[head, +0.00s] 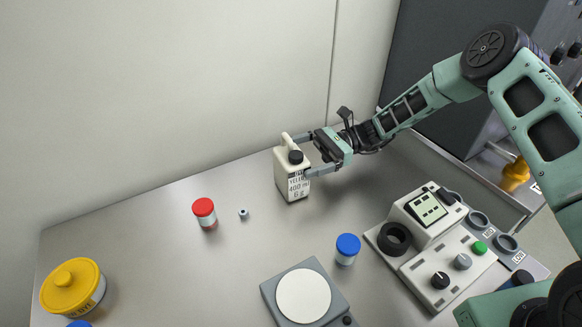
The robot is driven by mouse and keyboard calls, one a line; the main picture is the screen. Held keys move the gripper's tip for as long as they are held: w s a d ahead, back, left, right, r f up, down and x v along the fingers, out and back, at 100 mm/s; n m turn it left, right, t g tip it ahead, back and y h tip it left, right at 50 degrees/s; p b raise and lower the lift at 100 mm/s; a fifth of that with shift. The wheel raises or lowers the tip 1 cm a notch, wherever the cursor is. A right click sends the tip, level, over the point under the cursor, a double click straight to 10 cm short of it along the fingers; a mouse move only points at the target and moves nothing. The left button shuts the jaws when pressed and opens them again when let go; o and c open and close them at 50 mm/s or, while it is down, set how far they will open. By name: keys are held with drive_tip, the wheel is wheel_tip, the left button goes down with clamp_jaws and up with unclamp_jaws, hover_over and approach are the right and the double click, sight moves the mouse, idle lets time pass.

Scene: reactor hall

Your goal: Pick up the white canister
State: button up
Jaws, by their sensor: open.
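The white canister (291,180) stands upright on the metal table near its back edge. It has a black cap, a handle at the top and a printed label. My gripper (301,157) reaches in from the right. Its jaws are open, with one finger at the far side of the canister near the handle and the other at the near side just below the cap. Whether the fingers touch the canister cannot be told.
A red-capped jar (205,212) and a small grey piece (243,213) lie left of the canister. A blue-capped jar (347,249), a scale (304,296) and a control console (436,247) are in front. A yellow-lidded container (73,287) is at front left. A wall (180,90) stands behind.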

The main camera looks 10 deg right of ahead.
sight(279, 165)
drive_tip(key=shift+s+p+x, duration=0.1)
drive_tip(key=shift+p+x, duration=0.2)
drive_tip(key=shift+x, duration=1.1)
drive_tip(key=shift+s+p+x, duration=0.15)
drive_tip(key=shift+p+x, duration=0.1)
drive_tip(key=shift+x, duration=1.1)
drive_tip(key=c, duration=1.2)
